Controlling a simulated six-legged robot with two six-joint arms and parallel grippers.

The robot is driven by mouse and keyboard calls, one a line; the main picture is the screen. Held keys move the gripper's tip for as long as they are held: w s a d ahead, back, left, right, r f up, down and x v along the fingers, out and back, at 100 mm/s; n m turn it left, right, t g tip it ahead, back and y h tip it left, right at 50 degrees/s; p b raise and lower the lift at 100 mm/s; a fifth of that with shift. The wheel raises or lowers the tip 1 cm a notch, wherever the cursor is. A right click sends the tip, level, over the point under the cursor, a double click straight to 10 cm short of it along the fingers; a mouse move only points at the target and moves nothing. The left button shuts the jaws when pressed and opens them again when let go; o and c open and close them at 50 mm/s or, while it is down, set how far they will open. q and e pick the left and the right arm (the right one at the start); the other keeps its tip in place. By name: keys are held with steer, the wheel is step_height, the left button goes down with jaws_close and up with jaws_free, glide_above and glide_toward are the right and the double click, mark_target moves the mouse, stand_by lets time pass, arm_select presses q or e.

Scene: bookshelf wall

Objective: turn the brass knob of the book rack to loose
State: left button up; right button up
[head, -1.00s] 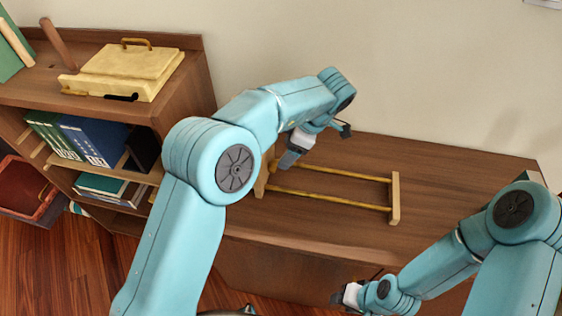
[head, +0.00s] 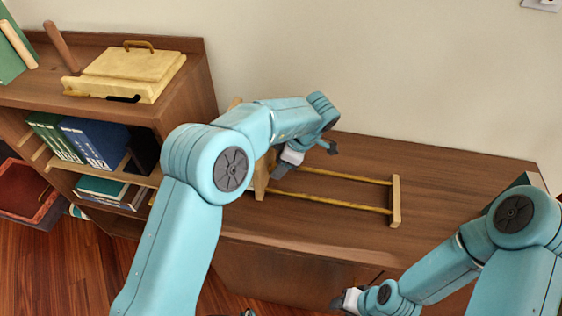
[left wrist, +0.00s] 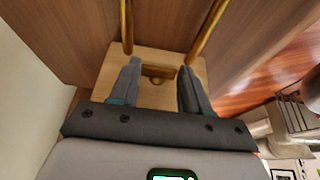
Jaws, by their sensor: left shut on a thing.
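The book rack stands on the wooden cabinet top, with a pale wooden end piece (head: 395,201) at the right and two brass rails (head: 330,202) running left to the other end board (head: 260,180). In the left wrist view that end board (left wrist: 158,97) fills the middle, with the brass knob (left wrist: 157,80) on its face between my fingers. My left gripper (head: 277,171) is at the rack's left end, shut on the knob; it also shows in the left wrist view (left wrist: 158,88). The knob is hidden in the head view. My right gripper (head: 337,301) hangs low in front of the cabinet, its jaws too small to judge.
A shelf (head: 190,95) at the left holds a pale yellow box (head: 130,70) on top and blue binders (head: 92,140) below. A red bin (head: 28,190) stands at the far left. The cabinet top (head: 450,180) right of the rack is largely clear.

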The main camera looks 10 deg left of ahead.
arm_select(q)
steer(key=shift+r, duration=0.15)
steer(key=shift+s+t, duration=0.15)
steer(key=shift+t, duration=0.75)
steer(key=shift+s+n+t+b, duration=0.2)
steer(key=shift+n+t+b, duration=0.1)
steer(key=shift+t+b, duration=0.45)
steer(key=t+b, duration=0.2)
steer(key=shift+s+f+n+b, duration=0.25)
steer(key=shift+f+n+b, duration=0.05)
steer(key=shift+f+b, duration=0.05)
steer(key=shift+s+r+t+b, duration=0.1)
steer(key=shift+r+t+b, duration=0.05)
steer(key=shift+t+b, duration=0.6)
steer(key=o, duration=1.1)
steer(key=shift+s, duration=0.1)
steer(key=shift+c, duration=0.2)
